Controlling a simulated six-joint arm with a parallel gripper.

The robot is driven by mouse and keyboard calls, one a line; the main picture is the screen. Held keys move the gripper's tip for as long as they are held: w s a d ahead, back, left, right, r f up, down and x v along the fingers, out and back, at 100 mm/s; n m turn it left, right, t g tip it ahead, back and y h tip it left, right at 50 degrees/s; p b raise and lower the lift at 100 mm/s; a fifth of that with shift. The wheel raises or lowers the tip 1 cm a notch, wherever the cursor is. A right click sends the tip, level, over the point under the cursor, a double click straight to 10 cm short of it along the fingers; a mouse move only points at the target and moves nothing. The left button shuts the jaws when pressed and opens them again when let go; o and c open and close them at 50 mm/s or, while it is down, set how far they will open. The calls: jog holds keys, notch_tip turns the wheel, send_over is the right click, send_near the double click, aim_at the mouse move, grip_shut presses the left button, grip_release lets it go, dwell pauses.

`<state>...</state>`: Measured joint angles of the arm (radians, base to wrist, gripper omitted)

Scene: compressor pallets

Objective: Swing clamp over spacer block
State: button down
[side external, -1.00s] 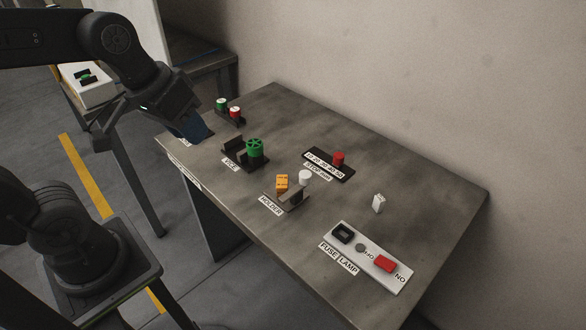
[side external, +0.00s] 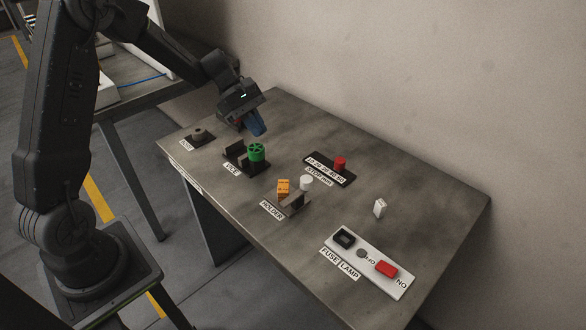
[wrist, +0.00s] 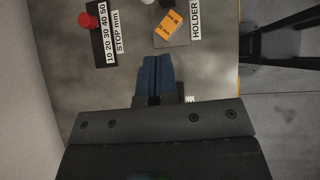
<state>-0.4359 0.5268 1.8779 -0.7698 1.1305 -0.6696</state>
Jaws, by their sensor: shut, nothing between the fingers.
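An orange block (side external: 283,187), probably the spacer block, sits at the holder (side external: 292,207) near the middle of the table. In the wrist view the orange block (wrist: 167,25) shows dark print and lies beside the HOLDER label. I cannot tell which part is the clamp. My gripper (side external: 258,129) has blue fingers, shut and empty, above the table behind the vice, apart from the holder. The fingers (wrist: 153,78) also show closed in the wrist view.
The vice (side external: 236,162) with a green wheel (side external: 256,152) stands between my gripper and the holder. A stop strip (side external: 330,170) with a red knob (side external: 340,163) is behind the holder. A white switch panel (side external: 368,260) lies at the front right. A disc station (side external: 198,136) is far left.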

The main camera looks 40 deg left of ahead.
jog(key=shift+w+a+f+n+h, duration=0.15)
jog(key=shift+w+a+f+n, duration=0.2)
jog(key=shift+f, duration=0.25)
jog(key=shift+w+a+f+n+h, duration=0.15)
jog(key=shift+w+a+f+n, duration=0.1)
jog(key=shift+a+f+n, duration=0.3)
jog(key=shift+d, duration=0.15)
send_near(296, 191)
jog(key=w+f, duration=0.1)
jog(key=w+a+f, duration=0.1)
jog(key=shift+w+f, duration=0.2)
jog(key=shift+f, duration=0.2)
jog(key=d, duration=0.3)
jog(key=shift+w+d+f, duration=0.2)
jog(key=shift+w+f, duration=0.05)
jog(key=shift+f, duration=0.05)
jog(key=shift+w+d, duration=0.15)
jog(key=shift+d, duration=0.45)
